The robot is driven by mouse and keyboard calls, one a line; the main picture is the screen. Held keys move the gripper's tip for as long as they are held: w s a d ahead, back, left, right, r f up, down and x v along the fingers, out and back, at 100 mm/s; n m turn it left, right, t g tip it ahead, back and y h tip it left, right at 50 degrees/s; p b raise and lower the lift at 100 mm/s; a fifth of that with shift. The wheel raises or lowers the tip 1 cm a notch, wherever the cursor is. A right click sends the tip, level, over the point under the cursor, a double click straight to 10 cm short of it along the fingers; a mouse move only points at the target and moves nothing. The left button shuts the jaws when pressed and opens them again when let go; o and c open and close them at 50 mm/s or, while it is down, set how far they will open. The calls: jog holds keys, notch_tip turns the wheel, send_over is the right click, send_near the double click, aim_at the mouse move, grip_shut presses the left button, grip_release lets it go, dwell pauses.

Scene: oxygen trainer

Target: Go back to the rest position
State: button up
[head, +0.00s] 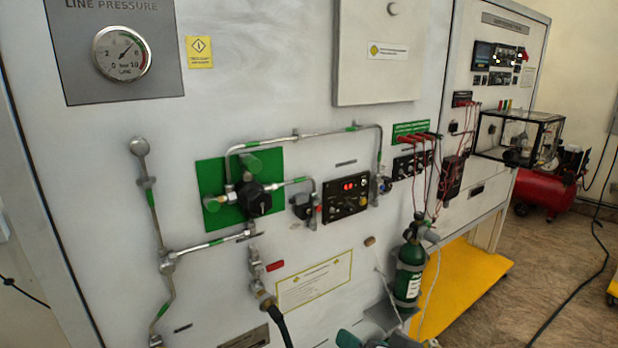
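My gripper cannot be made out in the head view. The oxygen trainer panel (330,110) fills most of the picture, a large light-grey upright face. A round line pressure gauge (122,53) is at its upper left. A green plate (225,185) with a black valve knob (255,199) and metal piping sits near the middle. A small box with a red lit display (347,197) is to its right. A valve with a red lever (273,266) is below, with a black hose under it. A green cylinder (409,273) stands upright at the lower right.
A dark grey and teal object (350,339) is cut off by the bottom edge; I cannot tell what it is. A yellow base (465,280) juts out at the right. A clear-sided box (519,138) and a red tank (544,192) are beyond. Brown floor (540,285) is open, crossed by a black cable.

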jog(key=s+d+f+g+h, duration=0.1)
jog(key=s+d+f+g, duration=0.2)
jog(key=s+d+f, duration=0.3)
jog(key=s+d+f+n+g+h, duration=0.1)
jog(key=s+d+f+g, duration=0.3)
jog(key=s+f, duration=0.5)
jog(key=s+d+f+g+h, duration=0.3)
jog(key=s+d+f, duration=0.5)
jog(key=s, duration=0.8)
jog(key=shift+s+f, duration=0.15)
jog(key=shift+s, duration=0.2)
